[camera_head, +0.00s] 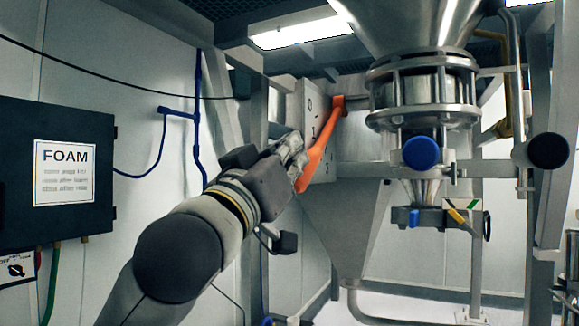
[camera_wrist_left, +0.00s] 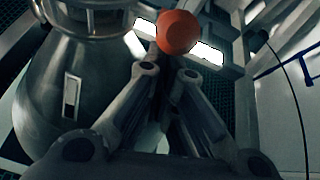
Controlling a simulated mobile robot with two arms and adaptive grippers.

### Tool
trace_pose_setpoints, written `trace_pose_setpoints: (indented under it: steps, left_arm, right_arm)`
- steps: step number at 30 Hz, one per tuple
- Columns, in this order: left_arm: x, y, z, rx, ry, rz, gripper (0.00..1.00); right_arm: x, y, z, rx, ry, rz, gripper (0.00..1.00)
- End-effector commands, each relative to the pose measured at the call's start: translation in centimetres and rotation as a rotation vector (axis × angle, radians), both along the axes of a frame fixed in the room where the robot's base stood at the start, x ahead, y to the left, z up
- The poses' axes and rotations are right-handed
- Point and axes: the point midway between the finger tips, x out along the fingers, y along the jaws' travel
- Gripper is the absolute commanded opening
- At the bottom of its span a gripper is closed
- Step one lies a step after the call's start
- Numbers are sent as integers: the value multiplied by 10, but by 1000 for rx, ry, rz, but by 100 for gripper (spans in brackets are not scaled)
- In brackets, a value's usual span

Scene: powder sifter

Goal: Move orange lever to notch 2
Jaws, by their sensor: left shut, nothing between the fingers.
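The orange lever (camera_head: 318,151) hangs from a pivot at its upper right and slants down to the left in the head view, its lower end beside my left gripper. In the left wrist view its round orange end (camera_wrist_left: 178,32) shows just beyond the fingertips. My left gripper (camera_head: 292,147) is shut and empty, close to the lever's left side. I cannot tell whether it touches the lever. My right gripper is not in view.
A steel hopper and sifter body (camera_head: 422,85) with a blue round knob (camera_head: 421,153) stands right of the lever. A black panel (camera_head: 55,165) with a FOAM sign hangs on the left wall. Blue pipes (camera_head: 198,120) run along the wall behind my left arm.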

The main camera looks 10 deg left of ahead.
Motion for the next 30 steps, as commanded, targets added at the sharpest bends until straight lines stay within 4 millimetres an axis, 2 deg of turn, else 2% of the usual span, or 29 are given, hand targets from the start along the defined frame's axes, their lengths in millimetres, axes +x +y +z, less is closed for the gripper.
trace_pose_setpoints:
  steps: [1,10,18,23,30]
  left_arm:
    - [2,-1,-11,-7,-12,-2,0]
    - [9,-3,-32,-35,-103,3,0]
    - [40,-12,-72,-37,-106,4,0]
    - [56,-17,-84,-36,-108,6,0]
    - [59,-18,-85,-34,-110,7,0]
  right_arm:
    - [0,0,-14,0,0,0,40]
    - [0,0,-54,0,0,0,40]
    - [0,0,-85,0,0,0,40]
    - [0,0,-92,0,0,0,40]
    - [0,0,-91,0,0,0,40]
